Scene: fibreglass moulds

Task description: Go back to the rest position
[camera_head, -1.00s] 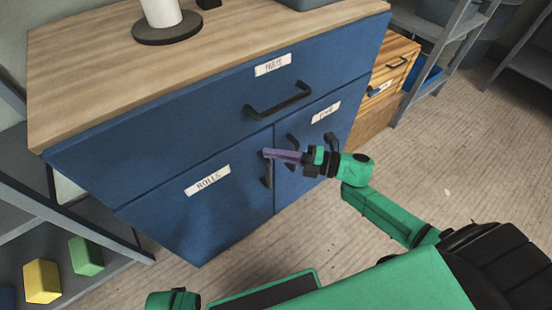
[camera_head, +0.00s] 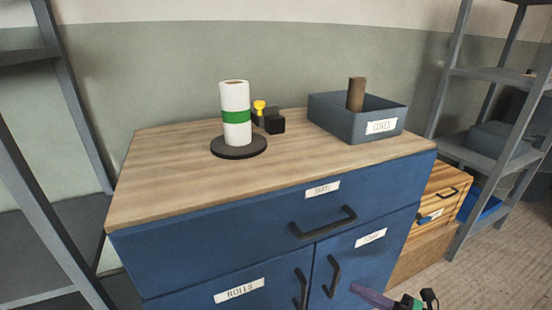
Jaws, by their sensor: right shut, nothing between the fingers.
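My right gripper (camera_head: 357,289) shows at the bottom edge, right of centre, with its purple fingers closed and empty. It is in front of the blue cabinet (camera_head: 225,228), to the right of the right door's handle (camera_head: 332,277). Most of the right arm is out of the frame. My left gripper is not in view. The cabinet's drawer and both doors look shut.
On the wooden top (camera_head: 180,175) stand a white roll with a green band (camera_head: 236,117) on a black base, a small dark object with a yellow part (camera_head: 259,107), and a grey bin labelled CORES (camera_head: 350,130). Grey shelves (camera_head: 478,150) flank the cabinet.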

